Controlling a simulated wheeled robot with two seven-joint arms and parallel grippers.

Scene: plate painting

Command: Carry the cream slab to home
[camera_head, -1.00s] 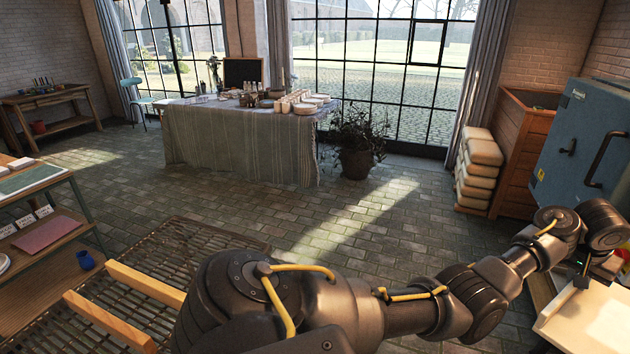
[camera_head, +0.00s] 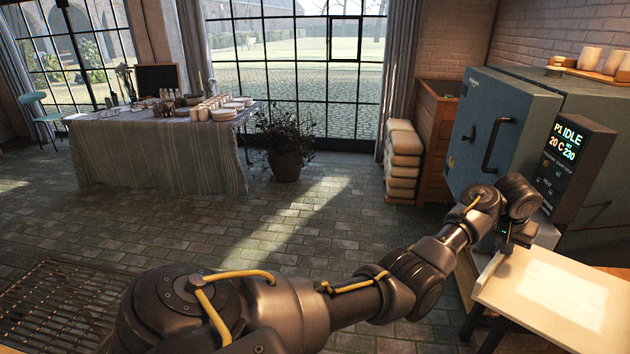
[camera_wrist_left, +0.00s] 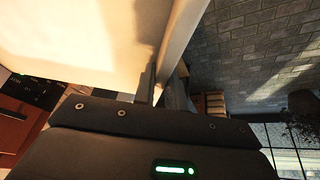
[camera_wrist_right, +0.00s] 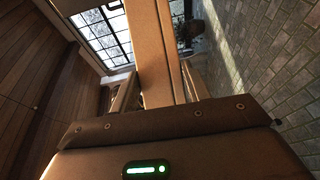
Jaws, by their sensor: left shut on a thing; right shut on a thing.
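The cream slab (camera_head: 552,300) is at the right of the head view, roughly level, with its lower right part cut off by the frame. My left gripper (camera_head: 507,243) is shut on its far left edge. In the left wrist view the pale slab (camera_wrist_left: 75,40) fills the upper left, with its edge between the fingers of my left gripper (camera_wrist_left: 160,88). In the right wrist view the slab's tan-lit surface (camera_wrist_right: 152,50) runs up from my right gripper (camera_wrist_right: 165,110), which is shut on it. My right gripper is outside the head view.
A blue kiln (camera_head: 505,125) with a display panel (camera_head: 568,165) stands behind the slab. Stacked cream sacks (camera_head: 402,160) and a wooden crate (camera_head: 437,120) are left of it. A cloth-covered table (camera_head: 160,150) and a potted plant (camera_head: 284,150) stand at the back. The brick floor between is open.

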